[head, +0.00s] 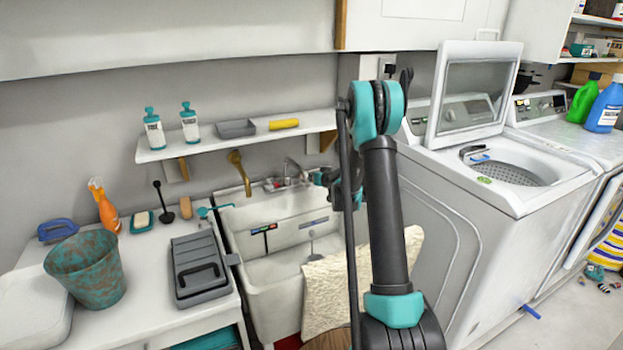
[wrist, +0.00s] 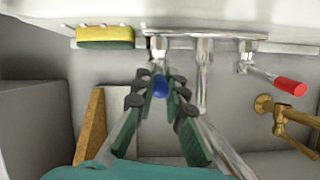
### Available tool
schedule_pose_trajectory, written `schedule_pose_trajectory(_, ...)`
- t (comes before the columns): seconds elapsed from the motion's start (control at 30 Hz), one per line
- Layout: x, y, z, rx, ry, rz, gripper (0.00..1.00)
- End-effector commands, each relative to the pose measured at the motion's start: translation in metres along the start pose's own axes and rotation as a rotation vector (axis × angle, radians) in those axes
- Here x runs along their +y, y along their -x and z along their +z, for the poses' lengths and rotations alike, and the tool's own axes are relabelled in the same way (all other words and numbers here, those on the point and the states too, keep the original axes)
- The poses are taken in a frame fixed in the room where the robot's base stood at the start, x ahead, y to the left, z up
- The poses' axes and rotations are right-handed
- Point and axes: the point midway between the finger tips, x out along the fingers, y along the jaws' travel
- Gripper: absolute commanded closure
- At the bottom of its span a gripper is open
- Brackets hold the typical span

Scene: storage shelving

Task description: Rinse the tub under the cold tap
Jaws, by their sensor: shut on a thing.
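The white tub (head: 268,283), a deep laundry sink, stands left of the washer with a pale cloth over its front edge. A chrome tap unit is at its back wall; its spout (wrist: 203,75) shows in the wrist view. The cold tap's blue handle (wrist: 160,86) is left of the spout, and a red handle (wrist: 290,87) is at right. My gripper (wrist: 158,95) is shut on the blue handle, with a finger on each side. In the head view my gripper (head: 333,180) is partly hidden by my arm. I see no water stream.
A brass tap (head: 238,170) is on the wall left of the chrome one. A yellow-green sponge (wrist: 105,37) lies beside the taps. A shelf (head: 220,142) hangs above. The counter at left holds a teal bucket (head: 88,268) and a grey case (head: 198,268). The washer (head: 460,220) is at right.

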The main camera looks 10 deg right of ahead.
Motion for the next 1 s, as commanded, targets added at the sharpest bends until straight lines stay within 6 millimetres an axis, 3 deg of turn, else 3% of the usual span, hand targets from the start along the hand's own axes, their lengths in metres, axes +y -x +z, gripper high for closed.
schedule_pose_trajectory(0.4,0.022,-0.002,-0.004,-0.045,0.079,-0.192,1.00)
schedule_pose_trajectory(0.83,0.024,-0.002,-0.005,-0.051,0.101,-0.240,1.00)
schedule_pose_trajectory(0.87,0.024,-0.002,-0.006,-0.051,0.101,-0.240,0.88)
schedule_pose_trajectory(1.0,0.024,-0.002,-0.006,-0.051,0.100,-0.240,0.70)
